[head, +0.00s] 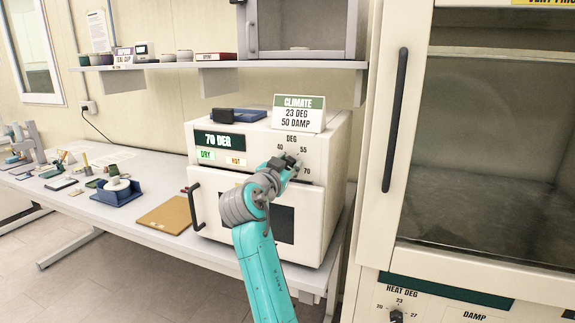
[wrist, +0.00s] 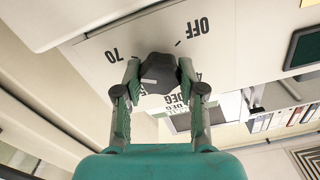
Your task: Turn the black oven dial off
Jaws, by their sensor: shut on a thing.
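The black oven dial (wrist: 159,72) sits between the two fingers of my gripper (wrist: 159,66) in the wrist view. The fingers touch its sides, so my gripper is shut on it. The word OFF stands above right of the dial in that view and 70 stands above left; the other marks are partly covered by the fingers. In the head view my gripper (head: 288,162) is at the upper right front of the white oven (head: 325,190), below the DEG label, and hides most of the dial.
The climate sign (head: 299,113) and a dark blue box (head: 238,114) stand on the oven. The oven door has a black handle (head: 195,207) at left. A brown board (head: 168,215) and a blue tray (head: 117,195) lie on the bench. A large cabinet (head: 385,120) stands close at right.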

